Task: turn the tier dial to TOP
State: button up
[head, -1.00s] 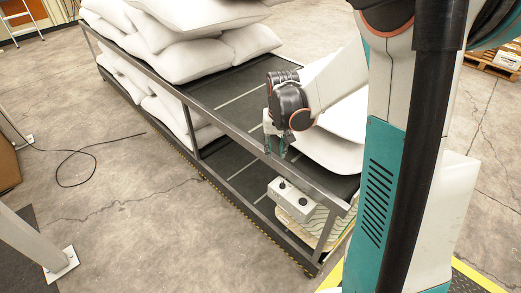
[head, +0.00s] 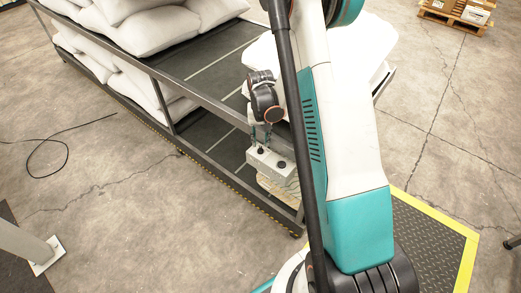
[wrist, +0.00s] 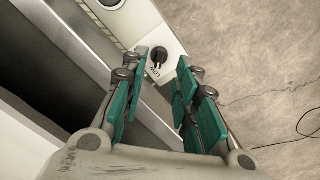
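A pale control box (head: 271,165) is mounted on the near side of the rack and carries two dark round controls. In the wrist view a black dial (wrist: 158,57) sits on the box's white face, with small lettering beside it that seems to read LOW. My gripper (head: 261,137) points down over the left end of the box. In the wrist view my gripper (wrist: 163,60) is open, its two teal fingers on either side of the dial with a gap to each. I cannot tell whether the fingertips are level with the dial. The other control (wrist: 110,3) is cut off at the top edge.
The two-tier metal rack (head: 205,105) holds stacked white pillows (head: 140,25) at the left, with bare dark decking between them and my arm. A rack rail runs close to my gripper. A cable (head: 48,150) lies on the open floor at left.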

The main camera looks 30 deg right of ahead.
aim_at(261, 149)
notch_tip(261, 149, down, 6)
jog(key=shift+r+b, duration=0.1)
jog(key=shift+b, duration=0.7)
grip_shut()
